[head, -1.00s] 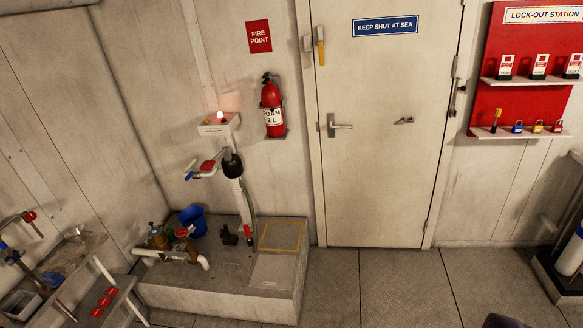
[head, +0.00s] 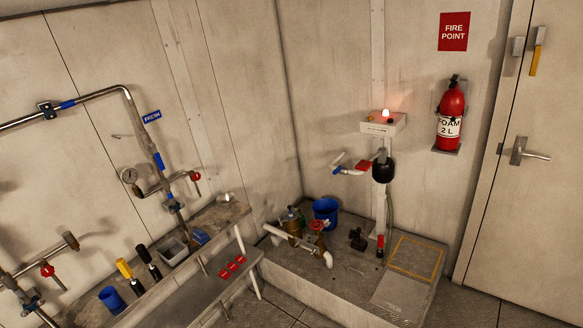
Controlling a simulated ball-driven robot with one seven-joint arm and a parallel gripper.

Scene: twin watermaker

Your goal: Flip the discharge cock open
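No label in view reads discharge cock, so I cannot tell for sure which fitting it is. A short white pipe with a red lever (head: 363,166) and a blue end (head: 338,157) juts out at the post on the plinth, beside a black round body (head: 383,171). A red handwheel valve (head: 317,225) sits on pipework low on the plinth. Red-handled valves also show on the left wall pipes, one on the upper branch (head: 195,177) and one lower down (head: 47,270). Their open or shut positions are too small to tell. My gripper is not in view.
A raised plinth (head: 350,285) holds a blue bucket (head: 326,210) and the post with a lit red lamp (head: 386,114). A bench (head: 150,318) with a blue cup (head: 111,298) runs along the left wall. A fire extinguisher (head: 451,115) hangs near the door (head: 530,200).

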